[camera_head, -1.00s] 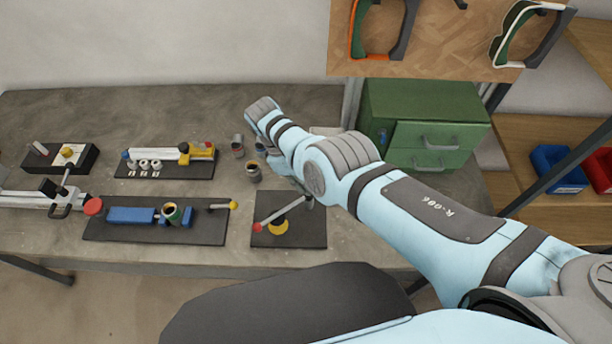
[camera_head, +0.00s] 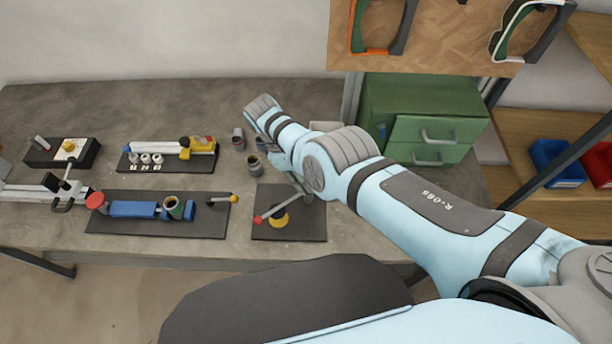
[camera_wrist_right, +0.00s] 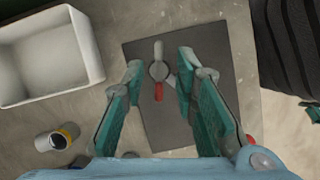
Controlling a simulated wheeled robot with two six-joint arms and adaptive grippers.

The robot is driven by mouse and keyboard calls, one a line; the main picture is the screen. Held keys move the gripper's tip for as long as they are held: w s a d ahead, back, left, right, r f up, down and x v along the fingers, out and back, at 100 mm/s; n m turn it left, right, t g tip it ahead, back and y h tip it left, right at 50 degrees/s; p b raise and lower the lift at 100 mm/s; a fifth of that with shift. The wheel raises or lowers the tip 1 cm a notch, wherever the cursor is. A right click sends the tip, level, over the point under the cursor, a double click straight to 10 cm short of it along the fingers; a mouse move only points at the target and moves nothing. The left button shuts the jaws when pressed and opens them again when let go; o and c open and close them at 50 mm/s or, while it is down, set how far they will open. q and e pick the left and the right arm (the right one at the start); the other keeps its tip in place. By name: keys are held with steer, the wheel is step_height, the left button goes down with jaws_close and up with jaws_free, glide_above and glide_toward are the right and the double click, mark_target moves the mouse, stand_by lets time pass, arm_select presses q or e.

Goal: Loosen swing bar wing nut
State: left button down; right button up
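A wing nut with one red wing and one grey wing (camera_wrist_right: 158,74) sits on a dark plate (camera_wrist_right: 145,52) in the right wrist view. My right gripper (camera_wrist_right: 160,64) is open, its two teal fingers on either side of the wing nut and apart from it. In the head view the plate (camera_head: 312,228) carries a grey swing bar (camera_head: 272,211) with a red ball end and a yellow base (camera_head: 280,220). The wing nut is hidden there by my right arm. The right finger hides part of the bar in the wrist view. My left gripper is not in view.
Other fixture plates (camera_head: 215,226) stand to the left on the grey bench (camera_head: 190,98). A green drawer cabinet (camera_head: 437,133) stands behind my right arm.

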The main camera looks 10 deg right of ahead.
steer(key=shift+w+a+r, duration=0.15)
steer(key=shift+r, duration=0.15)
steer(key=v, duration=0.6)
steer(key=shift+r, duration=0.4)
steer(key=shift+a, duration=0.1)
